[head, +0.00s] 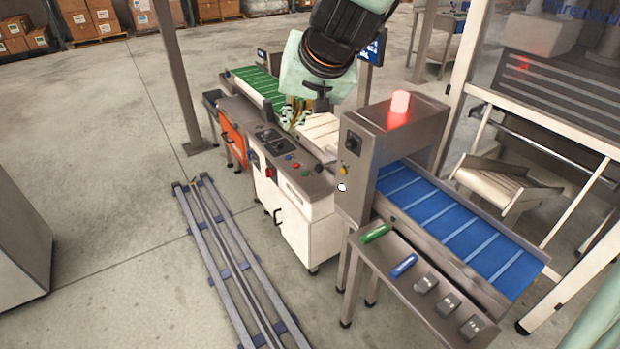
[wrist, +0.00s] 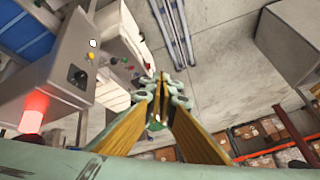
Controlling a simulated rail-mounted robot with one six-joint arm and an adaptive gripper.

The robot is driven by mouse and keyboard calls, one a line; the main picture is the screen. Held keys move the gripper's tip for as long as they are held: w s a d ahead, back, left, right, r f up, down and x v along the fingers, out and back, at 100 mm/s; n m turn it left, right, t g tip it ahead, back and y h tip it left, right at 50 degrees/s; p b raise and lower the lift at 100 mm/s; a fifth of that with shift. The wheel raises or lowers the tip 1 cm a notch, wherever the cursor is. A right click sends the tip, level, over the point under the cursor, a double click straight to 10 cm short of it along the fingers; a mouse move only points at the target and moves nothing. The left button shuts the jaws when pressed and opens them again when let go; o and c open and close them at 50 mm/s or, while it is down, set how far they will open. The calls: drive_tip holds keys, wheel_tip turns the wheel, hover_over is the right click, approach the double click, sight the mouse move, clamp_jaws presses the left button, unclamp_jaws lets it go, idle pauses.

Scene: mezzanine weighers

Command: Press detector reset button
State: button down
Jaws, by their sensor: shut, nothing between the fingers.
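The detector (head: 372,125) is a grey metal arch over a blue belt, with a lit red beacon (head: 400,102) on top. Its side face carries a dark knob (head: 352,143), a small yellow button (head: 344,170) and a round white button (head: 341,187). No readable label shows which is the reset. The wrist view also shows the white button (wrist: 93,43), yellow button (wrist: 90,56) and knob (wrist: 106,78) at upper left. My gripper (head: 291,121) is shut and empty, apart from the detector, to its left in the head view. Its fingertips meet in the wrist view (wrist: 161,77).
A control panel (head: 316,183) with coloured buttons tops a white cabinet (head: 290,225) left of the detector. A green belt (head: 257,86) lies behind. A shelf (head: 430,275) with small items stands in front of the blue belt (head: 440,212). Floor rails (head: 235,262) run at left.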

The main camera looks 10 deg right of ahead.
sight(343, 171)
drive_tip(key=w+d+f+m+t+h+p, duration=0.1)
drive_tip(key=w+f+m+h+p, duration=0.25)
drive_tip(key=w+f, duration=1.25)
drive_tip(key=d+f+g+h+p, duration=0.1)
drive_tip(key=d+f, duration=0.3)
drive_tip(key=f, duration=0.5)
drive_tip(key=w+d+f+h+p, duration=0.1)
drive_tip(key=d+f+h, duration=0.3)
drive_tip(key=f, duration=0.6)
drive_tip(key=shift+f+m+g+h+p, duration=0.2)
drive_tip(key=shift+m+g+h+p, duration=0.2)
drive_tip(key=shift+p, duration=0.4)
drive_tip(key=w+d+b, duration=0.1)
drive_tip(key=w+d, duration=0.2)
drive_tip(key=d, duration=0.5)
drive_tip(key=shift+w+b, duration=0.2)
drive_tip(key=shift+b, duration=0.15)
drive_tip(key=shift+w+d+p, duration=0.2)
drive_tip(key=shift+d+p, duration=0.15)
drive_tip(key=shift+d, duration=0.1)
idle(2.1)
